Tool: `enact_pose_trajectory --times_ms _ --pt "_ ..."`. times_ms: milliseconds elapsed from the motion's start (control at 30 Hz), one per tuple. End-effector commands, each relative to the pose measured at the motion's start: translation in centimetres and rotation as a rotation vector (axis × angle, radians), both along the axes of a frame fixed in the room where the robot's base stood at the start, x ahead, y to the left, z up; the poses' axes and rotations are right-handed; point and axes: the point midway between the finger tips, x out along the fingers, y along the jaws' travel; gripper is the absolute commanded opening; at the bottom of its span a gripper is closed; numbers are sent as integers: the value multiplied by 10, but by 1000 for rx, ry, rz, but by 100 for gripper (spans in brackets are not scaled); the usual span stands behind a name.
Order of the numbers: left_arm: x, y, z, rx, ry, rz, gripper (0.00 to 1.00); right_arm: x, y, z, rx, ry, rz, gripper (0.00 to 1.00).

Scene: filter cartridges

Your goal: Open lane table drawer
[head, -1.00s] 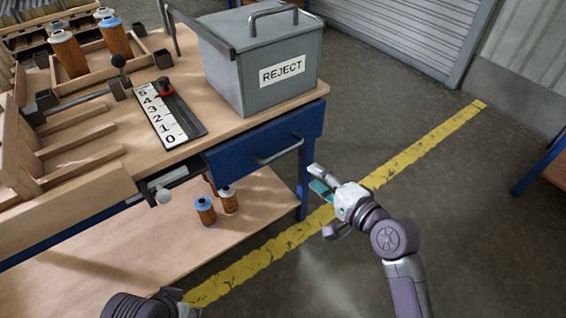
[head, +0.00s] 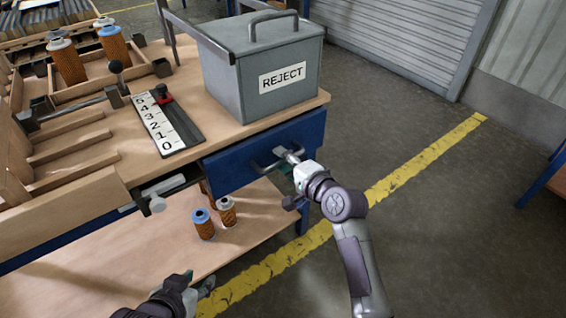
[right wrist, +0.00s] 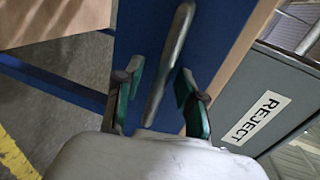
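The lane table (head: 108,168) has a blue drawer (head: 225,172) under its right part, and the drawer front looks closed. Its grey bar handle (head: 256,167) is partly covered by my right gripper (head: 287,161) in the head view. In the right wrist view, the handle (right wrist: 169,60) lies between the two green-padded fingers of my right gripper (right wrist: 160,80). Gaps show on both sides, so this gripper is open around the handle. My left gripper (head: 198,282) is low at the bottom of the head view, away from the drawer, its fingers apart and empty.
A grey REJECT bin (head: 268,75) stands on the tabletop above the drawer. Two orange cartridges (head: 203,226) stand on the lower shelf (head: 110,270). A numbered strip (head: 160,125) lies left of the bin.

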Motion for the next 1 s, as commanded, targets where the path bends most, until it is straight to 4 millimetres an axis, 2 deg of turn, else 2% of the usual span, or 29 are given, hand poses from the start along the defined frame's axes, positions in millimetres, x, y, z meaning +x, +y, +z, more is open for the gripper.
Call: enact_pose_trajectory --times_ms 300,367,533,567,1000 --pt "3 -1 2 -4 -16 -1 40 2 1 0 0 0 0 39" --pt "3 -1 2 -4 -15 -1 40 2 1 0 0 0 0 31" --pt "2 -1 2 -4 -15 -1 40 2 1 -1 0 0 0 3" --pt "2 -1 2 -3 -14 -1 40 1 1 -1 -1 1 0 0" --pt "1 -1 2 -2 -8 -1 40 0 0 -1 -1 2 0 0"
